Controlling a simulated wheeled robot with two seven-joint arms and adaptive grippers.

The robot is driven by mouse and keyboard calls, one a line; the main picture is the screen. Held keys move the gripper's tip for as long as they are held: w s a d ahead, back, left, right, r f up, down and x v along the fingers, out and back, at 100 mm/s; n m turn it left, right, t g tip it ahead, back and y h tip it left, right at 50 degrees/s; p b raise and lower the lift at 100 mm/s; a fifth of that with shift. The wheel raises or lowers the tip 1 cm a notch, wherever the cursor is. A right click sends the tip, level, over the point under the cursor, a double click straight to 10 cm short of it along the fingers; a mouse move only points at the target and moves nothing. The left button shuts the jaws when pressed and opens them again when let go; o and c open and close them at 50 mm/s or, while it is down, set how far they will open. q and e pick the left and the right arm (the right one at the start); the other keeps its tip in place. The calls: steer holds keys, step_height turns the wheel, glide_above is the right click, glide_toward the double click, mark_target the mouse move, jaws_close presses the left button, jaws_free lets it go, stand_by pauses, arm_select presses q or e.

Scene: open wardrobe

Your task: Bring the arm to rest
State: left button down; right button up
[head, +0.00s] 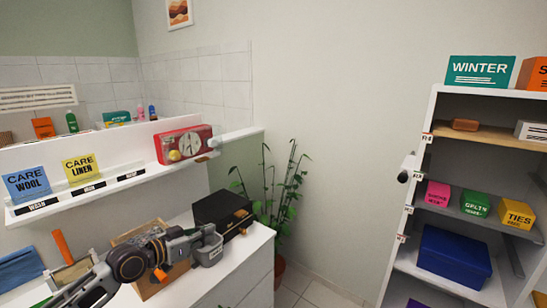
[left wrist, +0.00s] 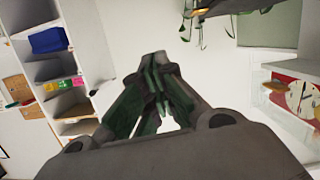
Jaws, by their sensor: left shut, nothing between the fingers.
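My left gripper (head: 207,244) comes in from the lower left in the head view, above the white dresser top and in front of the black box. In the left wrist view its fingers (left wrist: 157,62) are closed together with nothing between them. My right gripper is not in either view. Part of the dresser top is hidden behind my left arm.
A black box (head: 222,211) stands on the white dresser (head: 250,262). A red clock (head: 184,144) stands on the shelf above. A plant (head: 283,190) is at the corner. The open wardrobe (head: 403,240) stands at right, with free floor between.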

arm_select(q)
steer(key=s+d+f+g+y, duration=0.2)
steer(key=s+d+f, duration=0.1)
steer(key=s+f, duration=0.5)
steer(key=s+d+f+g+y, duration=0.2)
steer(key=s+d+f, duration=0.1)
steer(key=s+f, duration=0.5)
steer(key=s+a+f+n+g+y, duration=0.2)
steer(key=s+a+f+y, duration=0.15)
steer(key=s, duration=0.45)
steer(key=s+a+f+n+g+y, duration=0.2)
steer(key=s+a+f+n, duration=0.1)
steer(key=s+a, duration=0.3)
steer(key=s+f+g, duration=0.1)
steer(key=s+f, duration=0.1)
steer(key=f, duration=1.5)
steer(key=s+f, duration=0.2)
steer(key=f, duration=1.5)
steer(key=s+a+f, duration=0.2)
steer(key=s+f, duration=0.7)
steer(key=s, duration=0.1)
steer(key=s+a+f+m+g, duration=0.1)
steer(key=s+a+f, duration=0.2)
steer(key=s+f, duration=0.7)
steer(key=shift+s+a+g, duration=0.25)
steer(key=shift+s+g, duration=0.05)
steer(key=shift+s, duration=0.15)
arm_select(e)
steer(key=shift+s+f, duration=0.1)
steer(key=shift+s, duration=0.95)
